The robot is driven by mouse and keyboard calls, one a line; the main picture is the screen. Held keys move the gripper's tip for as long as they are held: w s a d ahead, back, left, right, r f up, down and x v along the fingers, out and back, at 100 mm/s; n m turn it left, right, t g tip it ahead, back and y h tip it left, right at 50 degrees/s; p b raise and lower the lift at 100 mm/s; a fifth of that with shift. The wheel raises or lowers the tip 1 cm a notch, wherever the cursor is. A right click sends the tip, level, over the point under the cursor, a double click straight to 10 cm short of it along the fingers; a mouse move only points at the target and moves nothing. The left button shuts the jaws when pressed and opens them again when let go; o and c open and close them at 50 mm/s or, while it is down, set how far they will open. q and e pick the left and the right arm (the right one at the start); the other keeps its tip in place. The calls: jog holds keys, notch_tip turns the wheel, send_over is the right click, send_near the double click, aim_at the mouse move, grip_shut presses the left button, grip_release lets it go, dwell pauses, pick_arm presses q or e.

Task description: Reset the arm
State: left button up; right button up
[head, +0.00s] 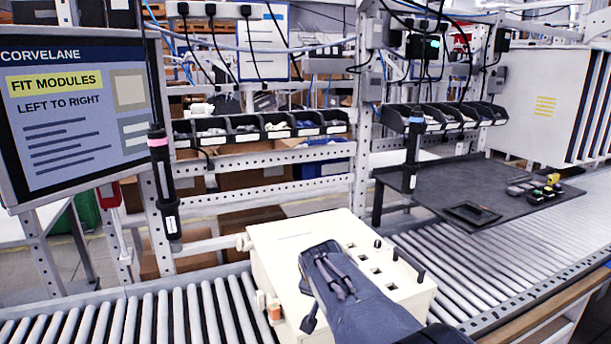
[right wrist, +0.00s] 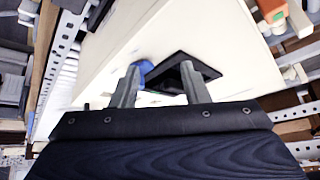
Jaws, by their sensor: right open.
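My right gripper (head: 322,270) comes in from the lower right in the head view, over the top of a cream box (head: 285,238). In the right wrist view my right gripper (right wrist: 160,88) has its two grey fingers apart. Past the fingertips are a black-framed opening (right wrist: 205,68) and a small blue part (right wrist: 145,68) at the face of the cream box (right wrist: 120,45). I cannot tell whether the fingers touch either one. My left gripper is not in view.
The box sits on a roller conveyor (head: 150,318). A pink-banded screwdriver (head: 162,180) hangs at left and a blue-banded one (head: 412,150) hangs behind the box. A dark shelf (head: 440,180) at right holds small modules (head: 545,190). A screen (head: 75,120) stands at left.

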jog(key=s+d+g+y, duration=0.3)
jog(key=s+d+y, duration=0.2)
jog(key=s+d, duration=0.85)
jog(key=s+d+f+n+t, duration=0.1)
jog(key=s+n+t, duration=0.1)
jog(key=s, duration=1.8)
jog(key=shift+s+d+f+n, duration=0.15)
jog(key=shift+s+d+n, duration=0.15)
jog(key=shift+s+n, duration=0.1)
jog(key=shift+w, duration=0.15)
